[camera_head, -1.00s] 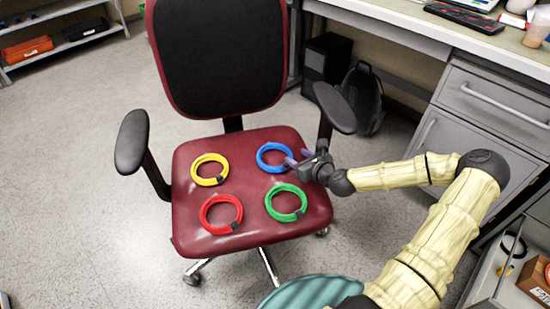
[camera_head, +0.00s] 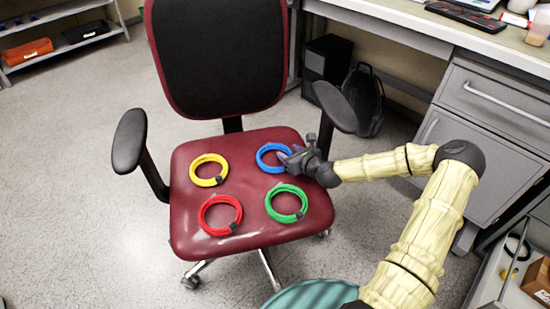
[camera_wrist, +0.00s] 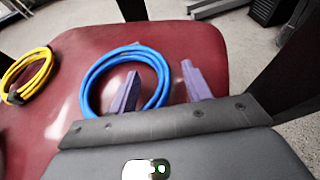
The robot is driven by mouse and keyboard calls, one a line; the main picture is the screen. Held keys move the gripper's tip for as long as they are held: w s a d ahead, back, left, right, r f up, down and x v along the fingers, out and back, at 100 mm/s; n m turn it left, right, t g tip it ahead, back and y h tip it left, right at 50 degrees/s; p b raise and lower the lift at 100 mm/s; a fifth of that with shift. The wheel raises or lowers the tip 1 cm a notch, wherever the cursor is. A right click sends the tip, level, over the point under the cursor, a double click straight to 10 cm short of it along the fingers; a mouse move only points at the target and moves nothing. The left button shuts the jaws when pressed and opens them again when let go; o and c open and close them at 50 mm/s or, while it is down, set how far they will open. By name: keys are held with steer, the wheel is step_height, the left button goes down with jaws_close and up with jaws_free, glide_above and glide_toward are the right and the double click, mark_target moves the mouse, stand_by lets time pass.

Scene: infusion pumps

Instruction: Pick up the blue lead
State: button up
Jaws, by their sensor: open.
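The blue lead (camera_head: 262,151) is a coiled ring lying on the red chair seat (camera_head: 250,216), at its back right. My gripper (camera_head: 285,156) is at the right side of this coil, with its purple fingers pointing to it. In the wrist view the blue lead (camera_wrist: 90,84) lies between and left of the fingers. My gripper (camera_wrist: 160,88) is open there. The left finger overlaps the inside of the ring in the picture, and the right finger is outside its right edge. I cannot tell whether either finger touches the coil.
A yellow coil (camera_head: 209,170), a red coil (camera_head: 220,215) and a green coil (camera_head: 286,203) lie on the same seat. The chair's right armrest (camera_head: 335,107) stands close behind my gripper. A desk with drawers (camera_head: 490,105) is at the right.

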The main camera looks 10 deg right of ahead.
jaws_close()
steer(key=shift+r, duration=0.1)
stand_by(0.3)
step_height(320, 180, up, 28)
steer(key=p, duration=1.1)
